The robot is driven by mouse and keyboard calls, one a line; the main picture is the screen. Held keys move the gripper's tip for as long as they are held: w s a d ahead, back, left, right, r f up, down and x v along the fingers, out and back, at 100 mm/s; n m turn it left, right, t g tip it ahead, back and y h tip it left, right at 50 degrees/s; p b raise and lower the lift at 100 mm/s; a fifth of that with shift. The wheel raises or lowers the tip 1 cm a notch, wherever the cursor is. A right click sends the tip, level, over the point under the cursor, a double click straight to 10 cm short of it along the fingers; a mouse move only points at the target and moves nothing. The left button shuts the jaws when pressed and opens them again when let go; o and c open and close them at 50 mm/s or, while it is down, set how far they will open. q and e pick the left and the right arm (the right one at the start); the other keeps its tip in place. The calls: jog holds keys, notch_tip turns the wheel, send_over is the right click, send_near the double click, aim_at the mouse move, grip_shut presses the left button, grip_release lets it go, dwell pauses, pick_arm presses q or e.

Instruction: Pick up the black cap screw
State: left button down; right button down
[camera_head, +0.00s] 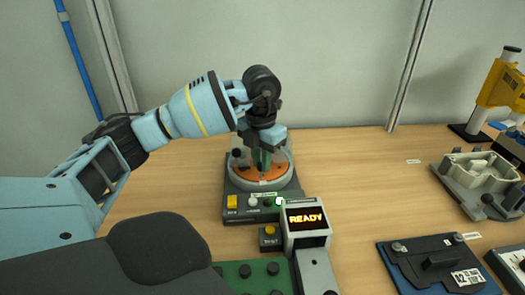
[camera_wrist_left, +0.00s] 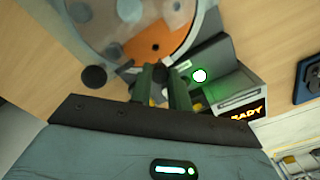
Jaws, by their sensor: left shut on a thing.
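My left gripper (camera_head: 262,160) reaches down into a round clear-walled bowl (camera_head: 290,172) with an orange floor (camera_head: 262,181). In the left wrist view, the two green fingers of this gripper (camera_wrist_left: 161,80) are close together on a small dark piece, which looks like the black cap screw (camera_wrist_left: 159,74). Its head and shaft cannot be told apart there. In the head view the fingers and arm hide the screw. How high it is above the bowl floor is unclear. My right gripper is not in view.
The bowl stands on a dark base (camera_head: 236,213) with a yellow button and a green light. A display reading READY (camera_head: 307,219) stands in front. A blue-black fixture plate (camera_head: 400,262), a grey housing (camera_head: 465,177) and a yellow press (camera_head: 503,85) are at right. Bare wood lies left.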

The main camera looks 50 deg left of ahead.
pick_arm(q)
jog(key=s+d+r, duration=0.1)
jog(key=s+d, duration=0.7)
jog(key=s, duration=0.3)
jog(key=shift+s+d+r+b, duration=0.15)
jog(key=shift+s+r+b, duration=0.1)
jog(key=shift+b, duration=0.1)
jog(key=shift+f, duration=0.1)
